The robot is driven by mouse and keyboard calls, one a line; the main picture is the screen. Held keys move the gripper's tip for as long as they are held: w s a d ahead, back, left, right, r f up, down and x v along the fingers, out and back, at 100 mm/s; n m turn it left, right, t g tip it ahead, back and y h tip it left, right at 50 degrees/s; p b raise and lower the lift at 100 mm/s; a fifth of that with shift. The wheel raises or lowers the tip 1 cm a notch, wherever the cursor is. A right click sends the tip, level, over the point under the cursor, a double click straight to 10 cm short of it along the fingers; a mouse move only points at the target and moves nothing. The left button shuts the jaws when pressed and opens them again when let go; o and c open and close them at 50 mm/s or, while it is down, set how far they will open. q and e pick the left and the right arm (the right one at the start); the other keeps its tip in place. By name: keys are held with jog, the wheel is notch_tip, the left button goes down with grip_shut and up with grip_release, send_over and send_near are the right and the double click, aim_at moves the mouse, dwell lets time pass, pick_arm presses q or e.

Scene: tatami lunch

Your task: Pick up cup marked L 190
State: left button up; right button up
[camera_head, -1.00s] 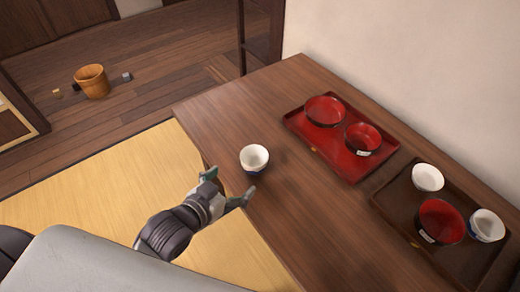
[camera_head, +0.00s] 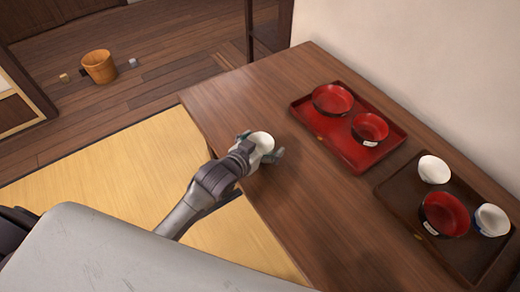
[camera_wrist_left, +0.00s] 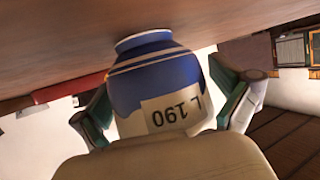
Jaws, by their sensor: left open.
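The cup marked L 190 (camera_wrist_left: 160,85) is blue and white with a white label, and it fills the middle of the left wrist view, appearing upside down there. In the head view the cup (camera_head: 262,140) stands on the table near its left edge, with its lower part hidden by my gripper. My left gripper (camera_head: 262,150) is open, with its fingers on either side of the cup. In the left wrist view the fingers (camera_wrist_left: 168,112) flank the cup, and I cannot tell whether they touch it. My right gripper is not in view.
The wooden table (camera_head: 300,215) is clear around the cup. A red tray (camera_head: 345,150) with two red bowls is at the back. A dark tray (camera_head: 465,265) with a red bowl and two white cups is at the right. A wooden bucket (camera_head: 100,67) stands on the floor.

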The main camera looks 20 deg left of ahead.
pick_arm(q)
jog(key=shift+w+d, duration=0.1)
jog(key=shift+w, duration=0.1)
jog(key=c, duration=1.3)
